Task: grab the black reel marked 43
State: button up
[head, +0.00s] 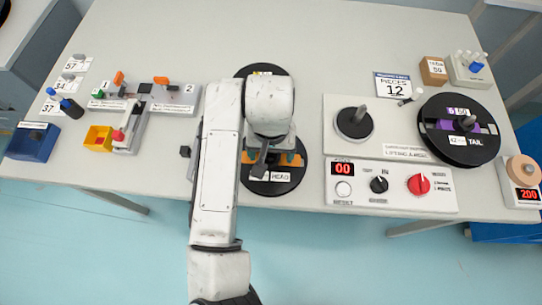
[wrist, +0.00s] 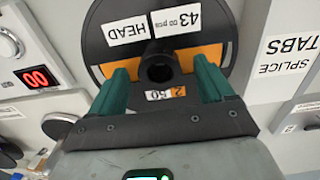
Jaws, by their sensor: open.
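The black reel marked 43 (wrist: 130,55) fills the upper middle of the wrist view, with white labels reading "43 00 pcs" and "HEAD" and orange showing through its windows. Its dark round hub (wrist: 158,68) stands between my fingers. In the head view the reel (head: 274,188) lies on the table, partly hidden under my arm; its "HEAD" label shows at its front. My gripper (wrist: 160,82) is open, with one green finger on each side of the hub. I cannot tell whether the fingers touch it. In the head view my gripper (head: 262,165) is over the reel.
Right of the reel stands a control box (head: 392,187) with a red "00" display and knobs, and a small spindle (head: 354,122) behind it. A black reel marked TAIL (head: 458,145) lies farther right. Left are a splicing jig (head: 135,125), a yellow bin (head: 98,138) and a blue bin (head: 32,145).

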jog(key=shift+s+f, duration=0.1)
jog(key=shift+f, duration=0.7)
jog(key=shift+c, duration=0.2)
jog(key=c, duration=1.3)
jog(key=shift+r, duration=0.1)
